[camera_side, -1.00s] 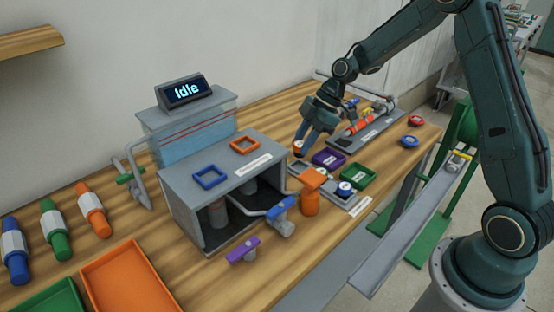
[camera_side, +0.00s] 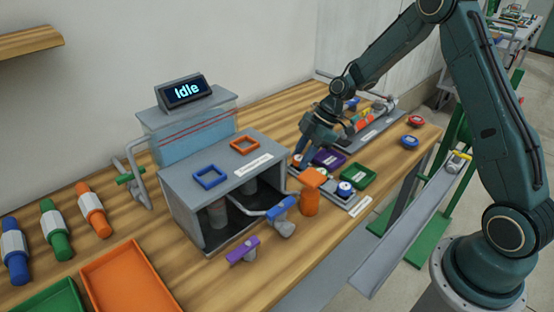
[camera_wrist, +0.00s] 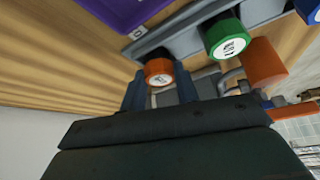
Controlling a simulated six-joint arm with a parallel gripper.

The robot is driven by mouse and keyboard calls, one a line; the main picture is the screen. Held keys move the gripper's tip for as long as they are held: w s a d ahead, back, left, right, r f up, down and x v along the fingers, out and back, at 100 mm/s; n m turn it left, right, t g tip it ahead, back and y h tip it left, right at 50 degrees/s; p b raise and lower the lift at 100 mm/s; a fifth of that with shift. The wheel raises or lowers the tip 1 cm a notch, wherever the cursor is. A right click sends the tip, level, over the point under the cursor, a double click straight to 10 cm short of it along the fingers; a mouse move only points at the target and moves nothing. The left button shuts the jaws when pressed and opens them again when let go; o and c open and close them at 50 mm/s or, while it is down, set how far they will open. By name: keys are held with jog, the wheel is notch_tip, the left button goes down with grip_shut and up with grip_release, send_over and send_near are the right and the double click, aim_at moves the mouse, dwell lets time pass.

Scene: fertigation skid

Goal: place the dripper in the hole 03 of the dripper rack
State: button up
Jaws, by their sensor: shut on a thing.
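My gripper (camera_side: 303,157) points down at the left end of the grey dripper rack (camera_side: 352,200). It is shut on a dripper (camera_wrist: 159,71) with an orange rim and a pale labelled face. In the wrist view the dripper sits between the two fingertips, close to the near end of the rack (camera_wrist: 184,38). I cannot tell whether it is in a hole or just above one. A green dripper (camera_wrist: 228,42) sits further along the rack, and a blue one (camera_wrist: 311,9) shows at the frame's edge. The hole numbers are not readable.
A purple tray (camera_side: 327,159) and a green tray (camera_side: 358,176) lie just behind the rack. An orange-topped fitting (camera_side: 311,199) stands in front of it. The grey skid box (camera_side: 236,180) is close on the left. Two loose round pieces (camera_side: 410,141) (camera_side: 416,121) lie at right.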

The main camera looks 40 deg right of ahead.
jog(key=shift+f, duration=0.15)
jog(key=o, duration=1)
jog(key=v, duration=1.2)
jog(key=shift+r, duration=0.2)
jog(key=shift+s+a, duration=0.1)
